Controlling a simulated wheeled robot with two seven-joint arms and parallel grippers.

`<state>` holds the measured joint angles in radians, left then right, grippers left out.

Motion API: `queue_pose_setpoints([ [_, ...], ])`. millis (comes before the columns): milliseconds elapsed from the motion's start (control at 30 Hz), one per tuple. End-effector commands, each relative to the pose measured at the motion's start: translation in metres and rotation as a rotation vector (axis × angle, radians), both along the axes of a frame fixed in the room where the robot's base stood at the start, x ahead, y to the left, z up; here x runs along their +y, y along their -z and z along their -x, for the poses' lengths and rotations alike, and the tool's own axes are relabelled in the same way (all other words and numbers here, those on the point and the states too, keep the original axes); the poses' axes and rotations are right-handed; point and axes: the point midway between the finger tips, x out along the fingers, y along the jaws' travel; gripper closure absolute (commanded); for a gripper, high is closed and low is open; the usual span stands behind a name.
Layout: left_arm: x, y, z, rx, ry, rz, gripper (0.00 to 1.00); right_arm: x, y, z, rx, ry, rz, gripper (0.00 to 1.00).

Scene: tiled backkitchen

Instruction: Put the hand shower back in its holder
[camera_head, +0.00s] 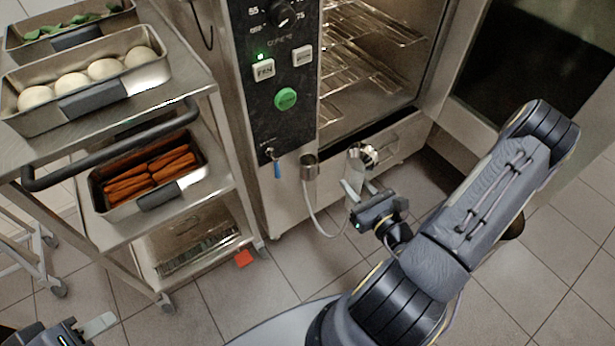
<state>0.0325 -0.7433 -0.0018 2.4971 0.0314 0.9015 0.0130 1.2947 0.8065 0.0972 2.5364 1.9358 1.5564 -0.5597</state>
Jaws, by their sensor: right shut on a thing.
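The hand shower (354,172) is a metal piece with a round, shiny head, in front of the oven's lower edge. My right gripper (365,194) is shut on it below the head and holds it up off the floor. The holder (309,166) is a small metal cup on the oven front under the control panel. The shower is to the right of the holder, apart from it. A pale hose (309,212) hangs below the holder and loops up towards my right gripper. My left gripper (98,325) is at the bottom left, partly cut off; its opening is unclear.
The oven (285,60) stands open with wire racks (365,65) inside. A blue-handled valve (277,168) is left of the holder. A steel trolley (215,150) with food trays stands left. An orange-red piece (243,258) lies by the trolley. Tiled floor (230,305) is clear in front.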

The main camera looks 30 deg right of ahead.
Motion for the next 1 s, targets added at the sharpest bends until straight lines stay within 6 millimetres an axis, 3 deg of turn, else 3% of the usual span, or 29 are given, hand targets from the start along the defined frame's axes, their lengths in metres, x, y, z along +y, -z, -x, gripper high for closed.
queue_pose_setpoints([
  [700, 0.0, 0.002, 0.0, 0.0, 0.0, 0.0, 0.64, 0.015, -0.002, -0.176, -0.008, -0.004, 0.001, 1.0],
  [800, 0.0, 0.003, 0.0, 0.0, 0.0, 0.0, 0.64, 0.016, -0.003, -0.194, -0.008, -0.002, 0.0, 1.0],
  [900, 0.0, 0.012, 0.0, 0.0, 0.0, 0.0, 0.64, 0.015, 0.019, -0.191, -0.002, 0.0, -0.002, 1.0],
  [1000, 0.0, 0.014, 0.0, 0.0, 0.0, 0.0, 0.64, 0.015, 0.027, -0.191, -0.004, -0.001, -0.001, 1.0],
])
